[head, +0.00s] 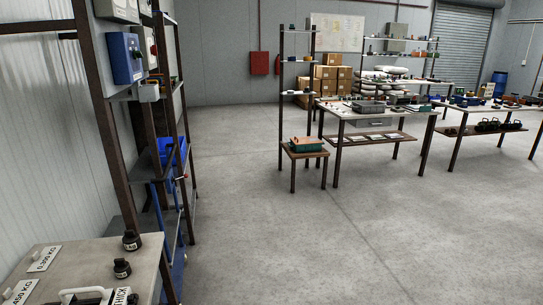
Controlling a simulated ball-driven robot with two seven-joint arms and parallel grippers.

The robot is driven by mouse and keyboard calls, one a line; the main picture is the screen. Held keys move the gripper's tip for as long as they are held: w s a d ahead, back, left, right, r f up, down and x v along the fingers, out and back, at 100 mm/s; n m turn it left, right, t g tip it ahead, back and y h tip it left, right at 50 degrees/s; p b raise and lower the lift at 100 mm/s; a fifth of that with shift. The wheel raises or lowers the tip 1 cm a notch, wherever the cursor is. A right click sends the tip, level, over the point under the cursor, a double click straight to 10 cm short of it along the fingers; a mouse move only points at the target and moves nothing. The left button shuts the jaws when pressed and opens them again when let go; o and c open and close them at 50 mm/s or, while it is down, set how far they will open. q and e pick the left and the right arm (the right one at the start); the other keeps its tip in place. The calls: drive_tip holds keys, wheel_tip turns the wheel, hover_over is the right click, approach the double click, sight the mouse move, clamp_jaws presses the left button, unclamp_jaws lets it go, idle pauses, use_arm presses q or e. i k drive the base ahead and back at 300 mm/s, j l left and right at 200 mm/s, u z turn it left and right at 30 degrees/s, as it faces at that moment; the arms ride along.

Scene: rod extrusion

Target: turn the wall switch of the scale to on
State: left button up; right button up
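A blue box (124,57) with a small dark feature on its front is mounted at the upper left, by the rack along the wall. White boxes (118,9) are above it, and another pale box (152,47) with a red spot is just to its right. I cannot tell which of these is the scale's wall switch, or whether it is on or off. No scale can be clearly made out. Neither of my grippers is in view.
A table (88,251) at the lower left holds dark weights (122,268) and weight labels (45,259). A dark-framed rack (103,120) stands along the left wall. Workbenches (375,120) stand at the right. The concrete floor (300,240) between is clear.

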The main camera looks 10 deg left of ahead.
sight(154, 49)
drive_tip(key=i+u, duration=0.4)
drive_tip(key=i+l+u, duration=0.15)
drive_tip(key=u, duration=0.25)
drive_tip(key=i+l+u, duration=0.4)
drive_tip(key=k+z, duration=0.55)
drive_tip(key=i+l, duration=0.15)
drive_tip(key=i, duration=0.4)
drive_tip(key=i+l, duration=0.1)
drive_tip(key=i, duration=0.4)
drive_tip(key=i+l, duration=0.15)
drive_tip(key=i, duration=0.4)
drive_tip(key=i+z, duration=0.1)
drive_tip(key=i, duration=0.55)
drive_tip(key=i+z, duration=0.1)
drive_tip(key=i, duration=0.6)
drive_tip(key=i+j+z, duration=0.1)
drive_tip(key=i, duration=0.55)
drive_tip(key=i+j+z, duration=0.1)
drive_tip(key=i, duration=0.6)
drive_tip(key=i+u, duration=0.2)
drive_tip(key=u, duration=0.2)
drive_tip(key=i+l+u, duration=0.15)
drive_tip(key=u, duration=0.25)
drive_tip(key=i+l+u, duration=0.15)
drive_tip(key=u, duration=0.2)
drive_tip(key=i+l+u, duration=0.2)
drive_tip(key=u, duration=0.2)
